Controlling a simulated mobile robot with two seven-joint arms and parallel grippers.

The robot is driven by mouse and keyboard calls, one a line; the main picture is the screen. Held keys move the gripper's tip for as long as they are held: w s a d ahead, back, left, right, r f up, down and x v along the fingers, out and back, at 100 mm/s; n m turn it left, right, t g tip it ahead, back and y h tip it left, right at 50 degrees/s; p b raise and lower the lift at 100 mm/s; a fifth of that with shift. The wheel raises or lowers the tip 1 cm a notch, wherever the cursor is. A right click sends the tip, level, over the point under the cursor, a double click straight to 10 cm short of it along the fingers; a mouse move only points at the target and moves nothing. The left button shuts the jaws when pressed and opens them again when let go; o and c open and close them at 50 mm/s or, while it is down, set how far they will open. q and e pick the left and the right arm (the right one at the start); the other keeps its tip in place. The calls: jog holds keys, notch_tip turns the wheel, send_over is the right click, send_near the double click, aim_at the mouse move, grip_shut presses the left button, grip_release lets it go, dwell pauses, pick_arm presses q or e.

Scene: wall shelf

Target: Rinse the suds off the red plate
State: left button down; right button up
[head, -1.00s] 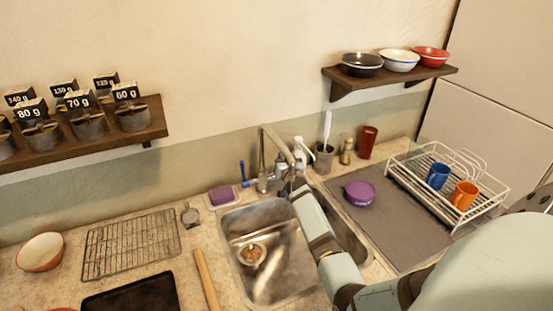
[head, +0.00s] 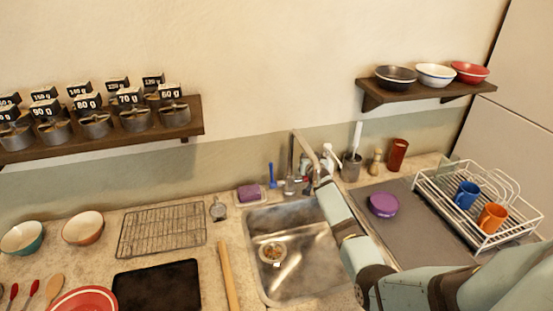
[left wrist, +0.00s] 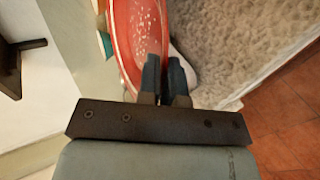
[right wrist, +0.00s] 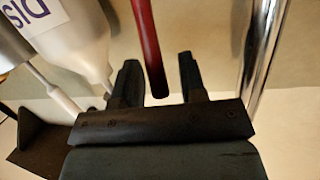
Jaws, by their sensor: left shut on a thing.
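The red plate (head: 85,301) shows at the bottom left of the head view. In the left wrist view the red plate (left wrist: 128,28) carries white suds specks. My left gripper (left wrist: 165,72) is shut on its rim and is out of the head view. My right gripper (right wrist: 158,88) is open, with a red lever (right wrist: 149,45) between its fingers; I cannot tell whether they touch it. In the head view my right arm reaches to the faucet (head: 307,141) behind the steel sink (head: 312,268). The arm hides part of the sink, and no water is clearly visible.
A white soap bottle (right wrist: 75,35) stands close beside my right gripper. A black tray (head: 157,287), a rolling pin (head: 229,275) and a wire rack (head: 162,230) lie left of the sink. A dish rack (head: 487,238) with mugs stands at the right.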

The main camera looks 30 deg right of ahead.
pick_arm(q)
jog(key=shift+w, duration=0.1)
pick_arm(e)
jog(key=shift+f, duration=0.1)
jog(key=shift+s+a, duration=0.2)
jog(key=shift+s, duration=0.25)
pick_arm(q)
jog(key=shift+f+b, duration=0.25)
jog(key=shift+b, duration=0.05)
pick_arm(e)
jog(key=v, duration=1.1)
jog(key=shift+a, duration=0.15)
